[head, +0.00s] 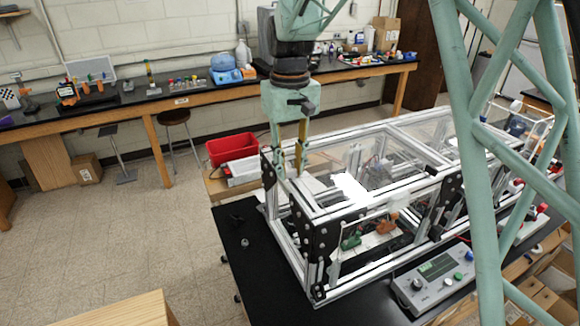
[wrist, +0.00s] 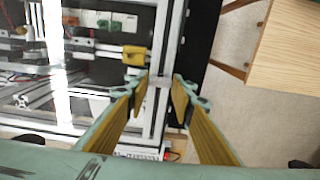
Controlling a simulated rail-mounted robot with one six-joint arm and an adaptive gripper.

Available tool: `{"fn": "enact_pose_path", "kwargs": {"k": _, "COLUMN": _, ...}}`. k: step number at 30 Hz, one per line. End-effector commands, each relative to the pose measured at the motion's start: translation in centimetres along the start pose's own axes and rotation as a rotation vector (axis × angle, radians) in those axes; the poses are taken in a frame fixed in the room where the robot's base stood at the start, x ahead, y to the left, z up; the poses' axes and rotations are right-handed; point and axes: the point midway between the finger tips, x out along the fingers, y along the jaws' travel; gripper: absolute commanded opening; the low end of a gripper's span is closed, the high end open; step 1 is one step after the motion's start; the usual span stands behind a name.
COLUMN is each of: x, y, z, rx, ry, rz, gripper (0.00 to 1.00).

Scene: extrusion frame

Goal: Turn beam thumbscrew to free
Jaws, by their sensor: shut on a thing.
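My gripper (head: 290,168) points down at the near left top corner of the silver extrusion frame (head: 335,208). In the wrist view my gripper (wrist: 161,82) has its two yellow-lined fingers on either side of a silver beam (wrist: 161,40). A small light-grey part, which looks like the beam thumbscrew (wrist: 158,82), sits between the fingertips, and they are shut on it. Its turn angle and thread are too small to make out. In the head view the fingers hide the thumbscrew.
A yellow block (wrist: 134,55) lies close to the left fingertip in the wrist view. Clear panels and black brackets (head: 319,235) make up the frame. A control box (head: 433,280) stands at its right front. A red bin (head: 232,148) is behind it. The black table's left part (head: 245,262) is mostly clear.

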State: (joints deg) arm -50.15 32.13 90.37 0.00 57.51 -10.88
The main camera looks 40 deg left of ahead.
Motion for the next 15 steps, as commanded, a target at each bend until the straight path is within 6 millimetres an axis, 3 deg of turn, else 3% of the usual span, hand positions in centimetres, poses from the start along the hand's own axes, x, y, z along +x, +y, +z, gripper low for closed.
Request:
{"fn": "enact_pose_path", "kwargs": {"k": 13, "x": -0.05, "y": 0.01, "z": -0.03, "rx": -0.014, "ry": 0.001, "rz": 0.000, "gripper": 0.12}}
{"fn": "enact_pose_path", "kwargs": {"k": 14, "x": -0.05, "y": 0.01, "z": -0.03, "rx": -0.014, "ry": 0.001, "rz": 0.000, "gripper": 0.23}}
{"fn": "enact_pose_path", "kwargs": {"k": 15, "x": -0.05, "y": 0.01, "z": -0.03, "rx": -0.014, "ry": 0.001, "rz": 0.000, "gripper": 0.27}}
